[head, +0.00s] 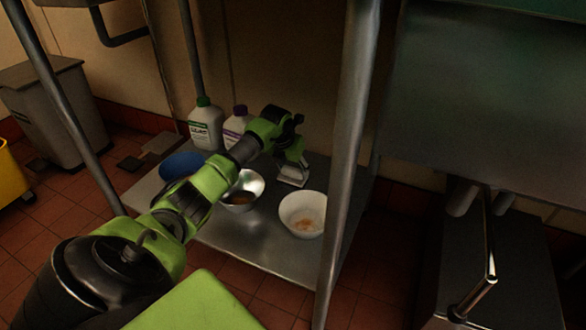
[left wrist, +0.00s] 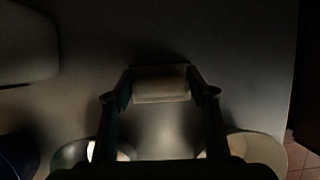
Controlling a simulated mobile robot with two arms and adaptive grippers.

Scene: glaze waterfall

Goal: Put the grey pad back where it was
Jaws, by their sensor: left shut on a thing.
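The grey pad (head: 291,177) is a small light block at the back of the low metal shelf. It also shows in the left wrist view (left wrist: 160,84), between the two fingers. My left gripper (head: 291,161) reaches over the bowls and is shut on the pad from above; its fingers show on both sides of the pad in the left wrist view (left wrist: 160,92). The pad is at or just above the shelf; I cannot tell if it touches. My right gripper is not in view.
A shelf post (head: 350,150) rises at the right. Bare shelf surrounds the pad.

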